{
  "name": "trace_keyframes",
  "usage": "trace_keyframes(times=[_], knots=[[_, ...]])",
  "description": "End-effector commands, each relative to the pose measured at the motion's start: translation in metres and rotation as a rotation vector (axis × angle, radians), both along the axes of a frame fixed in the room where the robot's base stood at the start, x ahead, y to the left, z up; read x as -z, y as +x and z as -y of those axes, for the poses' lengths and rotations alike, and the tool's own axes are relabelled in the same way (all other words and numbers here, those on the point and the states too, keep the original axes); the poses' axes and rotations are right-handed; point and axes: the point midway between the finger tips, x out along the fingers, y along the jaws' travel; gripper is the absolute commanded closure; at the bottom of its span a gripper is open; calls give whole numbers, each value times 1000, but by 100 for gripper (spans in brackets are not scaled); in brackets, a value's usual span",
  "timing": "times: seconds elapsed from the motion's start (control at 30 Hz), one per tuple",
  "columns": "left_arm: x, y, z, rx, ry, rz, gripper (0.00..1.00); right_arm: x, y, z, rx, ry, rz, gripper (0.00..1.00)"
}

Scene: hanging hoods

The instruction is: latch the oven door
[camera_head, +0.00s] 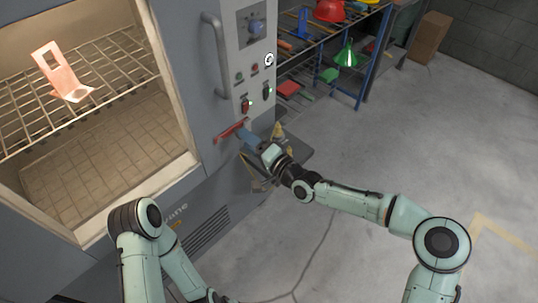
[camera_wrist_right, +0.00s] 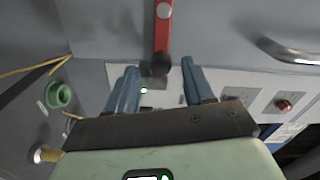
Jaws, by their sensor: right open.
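The grey oven (camera_head: 190,50) stands at the left, with a vertical handle (camera_head: 212,55) beside its big cream-framed opening. I cannot tell whether glass covers this opening. A red latch lever (camera_head: 230,131) sits low on the front, below the control panel. In the right wrist view the red lever (camera_wrist_right: 163,28) ends in a dark knob (camera_wrist_right: 155,66). My right gripper (camera_head: 240,133) is open at the lever. Its blue fingers (camera_wrist_right: 160,64) stand apart on either side of the knob, with gaps showing. My left arm shows at the bottom, but its gripper is out of view.
A copper-coloured bracket (camera_head: 64,75) rests on the wire rack (camera_head: 110,62) inside the oven. The control panel (camera_head: 252,50) carries knobs and lights. A blue-framed shelf (camera_head: 362,65) with red, yellow and green hoods stands behind. Grey floor (camera_head: 350,150) is clear at the right.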

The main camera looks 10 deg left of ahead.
Motion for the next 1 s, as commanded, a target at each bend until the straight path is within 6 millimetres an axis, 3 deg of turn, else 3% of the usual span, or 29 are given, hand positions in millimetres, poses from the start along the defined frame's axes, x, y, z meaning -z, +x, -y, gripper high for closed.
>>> trace_keyframes(times=[0.2,0.4,1.0], knots=[[0,0,0,-1,1,2,11,1,-32,43,3,-4,-1,48],[-1,0,0,0,0,-1,11,0,-52,68,2,-1,-1,48],[-2,-1,0,1,0,-3,11,0,-61,77,0,0,0,48]])
